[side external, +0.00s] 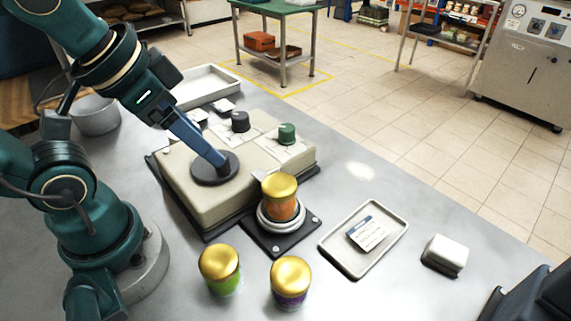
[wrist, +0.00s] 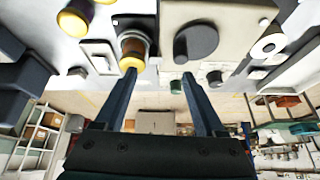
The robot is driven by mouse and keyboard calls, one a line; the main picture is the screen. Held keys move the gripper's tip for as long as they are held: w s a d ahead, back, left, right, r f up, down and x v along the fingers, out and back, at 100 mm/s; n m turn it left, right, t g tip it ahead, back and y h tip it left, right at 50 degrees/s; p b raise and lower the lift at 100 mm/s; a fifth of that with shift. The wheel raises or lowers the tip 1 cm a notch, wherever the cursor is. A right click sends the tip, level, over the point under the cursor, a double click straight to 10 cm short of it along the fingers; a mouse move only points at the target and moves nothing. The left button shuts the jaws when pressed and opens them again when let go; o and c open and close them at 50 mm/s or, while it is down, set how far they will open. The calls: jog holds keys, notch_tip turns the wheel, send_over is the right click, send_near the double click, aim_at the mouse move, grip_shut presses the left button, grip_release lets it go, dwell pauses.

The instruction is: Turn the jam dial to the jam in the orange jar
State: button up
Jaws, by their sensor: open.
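The orange jar (side external: 280,200) has a gold lid and stands upright on a round holder (side external: 267,222) beside the beige control box (side external: 220,205). It also shows in the wrist view (wrist: 132,46). The box top carries a large dark disc (side external: 207,175), a black knob (side external: 240,121) and a green knob (side external: 287,133). I cannot tell which is the jam dial. My gripper (side external: 221,160) is over the dark disc in the side view; contact cannot be told. In the wrist view, my gripper (wrist: 159,77) has its fingers apart with nothing between them.
A green jar (side external: 220,271) and a purple jar (side external: 290,282) stand at the front. A shallow tray (side external: 340,261) holds a printed card (side external: 367,233). A small white block (side external: 446,252) lies farther right. An empty tray (side external: 207,84) and a grey pot (side external: 96,117) stand behind.

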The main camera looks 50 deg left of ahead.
jog(key=w+r+m, duration=0.1)
jog(key=w+r, duration=0.4)
jog(key=m+g, duration=0.1)
jog(key=g, duration=0.4)
send_over(287, 127)
notch_tip(287, 127, down, 9)
jog(key=shift+r, duration=0.1)
jog(key=shift+g, duration=0.3)
jog(key=shift+f, duration=2.75)
grip_shut()
